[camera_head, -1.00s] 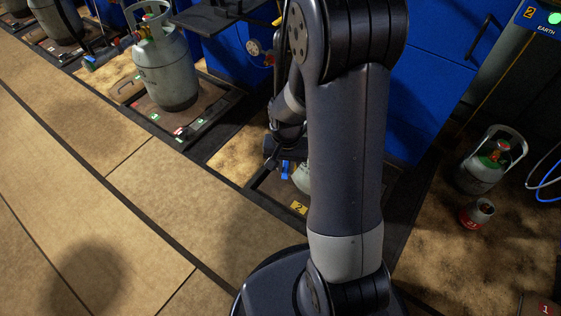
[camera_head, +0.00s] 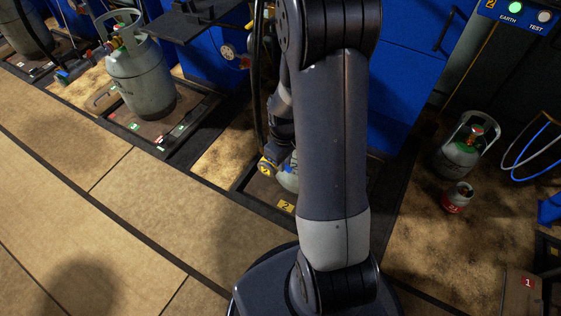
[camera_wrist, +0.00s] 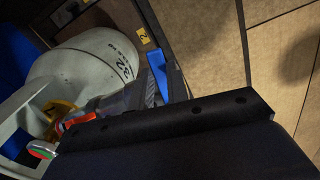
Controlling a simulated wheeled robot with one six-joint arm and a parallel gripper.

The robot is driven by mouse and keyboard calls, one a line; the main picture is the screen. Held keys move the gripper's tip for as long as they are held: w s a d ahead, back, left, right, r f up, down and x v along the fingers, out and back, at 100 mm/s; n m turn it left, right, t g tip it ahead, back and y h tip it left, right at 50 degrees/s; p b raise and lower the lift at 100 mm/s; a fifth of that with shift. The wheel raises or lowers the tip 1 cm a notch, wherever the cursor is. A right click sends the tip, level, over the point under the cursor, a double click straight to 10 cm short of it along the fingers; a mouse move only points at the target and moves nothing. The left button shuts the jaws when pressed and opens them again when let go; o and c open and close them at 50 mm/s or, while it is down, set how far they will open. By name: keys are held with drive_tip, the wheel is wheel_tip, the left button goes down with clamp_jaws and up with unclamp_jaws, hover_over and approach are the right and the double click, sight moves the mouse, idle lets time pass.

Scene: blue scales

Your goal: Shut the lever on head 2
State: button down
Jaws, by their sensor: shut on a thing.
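In the wrist view my gripper (camera_wrist: 163,92) is shut on a blue lever (camera_wrist: 156,58), whose end sticks out past the fingers. The head is mostly hidden behind the gripper; a yellow disc (camera_head: 265,167) shows beside the gripper in the head view. A yellow tag marked 2 (camera_head: 286,206) sits on the dark scale frame. My arm hides most of this station in the head view, and I cannot tell the lever's exact angle.
A grey cylinder (camera_head: 143,80) stands on another scale at left. A small collared cylinder (camera_head: 463,150) and a red-banded can (camera_head: 457,198) stand at right. Blue cabinets (camera_head: 412,80) stand behind. The tiled floor (camera_head: 90,220) at front left is clear.

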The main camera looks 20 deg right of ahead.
drive_tip(key=shift+w+d+n, duration=0.25)
drive_tip(key=shift+d+n, duration=0.15)
drive_tip(key=shift+n, duration=0.5)
drive_tip(key=c, duration=1.4)
unclamp_jaws()
drive_tip(key=shift+o, duration=0.2)
wheel_tip(320, 180, up, 11)
drive_tip(key=p, duration=0.3)
drive_tip(key=shift+f, duration=0.2)
